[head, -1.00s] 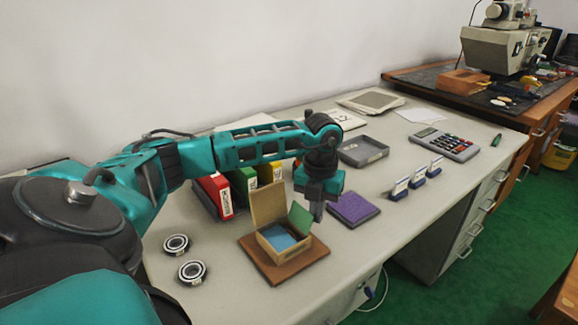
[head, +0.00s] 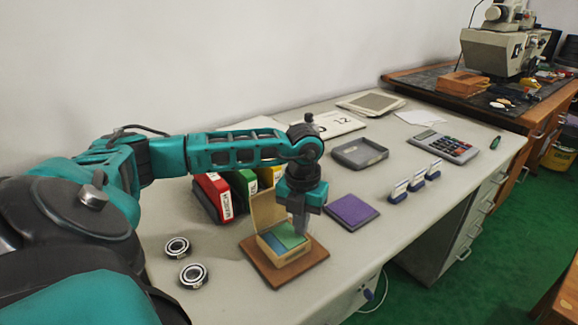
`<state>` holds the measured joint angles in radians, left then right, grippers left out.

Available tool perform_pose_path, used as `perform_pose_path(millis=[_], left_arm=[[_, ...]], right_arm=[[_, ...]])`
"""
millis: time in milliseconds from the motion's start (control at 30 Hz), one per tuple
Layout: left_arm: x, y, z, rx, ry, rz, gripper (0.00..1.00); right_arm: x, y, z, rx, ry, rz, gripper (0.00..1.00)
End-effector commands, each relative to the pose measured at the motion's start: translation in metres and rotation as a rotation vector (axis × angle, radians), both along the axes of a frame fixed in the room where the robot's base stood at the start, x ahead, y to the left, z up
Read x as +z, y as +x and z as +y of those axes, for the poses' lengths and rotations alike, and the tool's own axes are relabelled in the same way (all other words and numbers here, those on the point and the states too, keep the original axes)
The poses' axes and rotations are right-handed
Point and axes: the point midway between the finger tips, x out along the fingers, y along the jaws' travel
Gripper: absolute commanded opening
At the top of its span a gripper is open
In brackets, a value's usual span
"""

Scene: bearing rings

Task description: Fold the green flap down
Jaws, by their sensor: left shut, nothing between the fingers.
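The green flap (head: 291,236) lies folded inward over the right part of the small box's (head: 288,258) opening. Blue (head: 273,243) shows in the opening to its left. The box's tan back flap (head: 266,208) stands upright. The box sits on a brown board (head: 262,263). My left gripper (head: 299,232) is shut and empty, pointing down with its fingertips at the green flap. I cannot tell whether they touch it. My right gripper is not in view.
Two bearing rings (head: 193,275) lie left of the board. Red, green and yellow binders (head: 217,196) stand behind the box. A purple mat (head: 352,211), a grey tray (head: 360,153) and several small card holders (head: 416,181) are to the right.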

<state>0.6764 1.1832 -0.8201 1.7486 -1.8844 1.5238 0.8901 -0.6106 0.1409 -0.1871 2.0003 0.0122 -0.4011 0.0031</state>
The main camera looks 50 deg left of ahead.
Motion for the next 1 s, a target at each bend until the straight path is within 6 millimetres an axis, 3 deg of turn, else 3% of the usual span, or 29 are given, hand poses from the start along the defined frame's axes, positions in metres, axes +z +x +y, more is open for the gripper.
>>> perform_pose_path(millis=[600,1000], left_arm=[[0.0,-0.027,0.002,0.0,0.0,0.0,0.0],[0.0,-0.028,0.002,0.0,0.0,0.0,0.0]], right_arm=[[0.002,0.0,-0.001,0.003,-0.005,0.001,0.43],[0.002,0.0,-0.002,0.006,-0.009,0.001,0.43]])
